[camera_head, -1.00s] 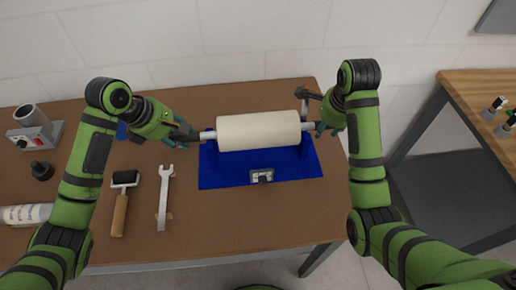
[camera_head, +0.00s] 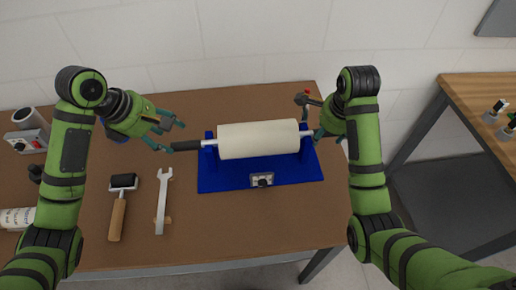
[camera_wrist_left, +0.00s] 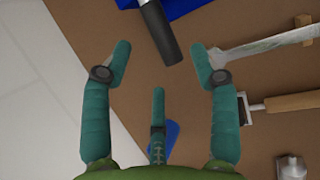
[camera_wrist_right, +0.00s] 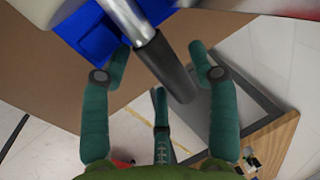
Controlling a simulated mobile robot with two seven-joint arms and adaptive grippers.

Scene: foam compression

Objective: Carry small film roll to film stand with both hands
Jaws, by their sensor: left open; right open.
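The small film roll (camera_head: 258,140) is a cream cylinder lying level on the blue film stand (camera_head: 222,183), with a thin rod sticking out at each end. Its black left handle (camera_head: 186,146) reaches toward my left gripper (camera_head: 166,139), which is open and apart from it. In the left wrist view the black handle (camera_wrist_left: 160,32) lies just beyond the open fingers. My right gripper (camera_head: 312,118) is open at the roll's right end. In the right wrist view the dark right handle (camera_wrist_right: 172,72) extends between the open fingers; contact cannot be told.
A paint-roller tool (camera_head: 119,205) and a wrench (camera_head: 162,200) lie on the brown table (camera_head: 215,235) left of the stand. A grey device (camera_head: 27,140) and a bottle (camera_head: 17,218) stand at the far left. A wooden side table (camera_head: 470,88) is at the right.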

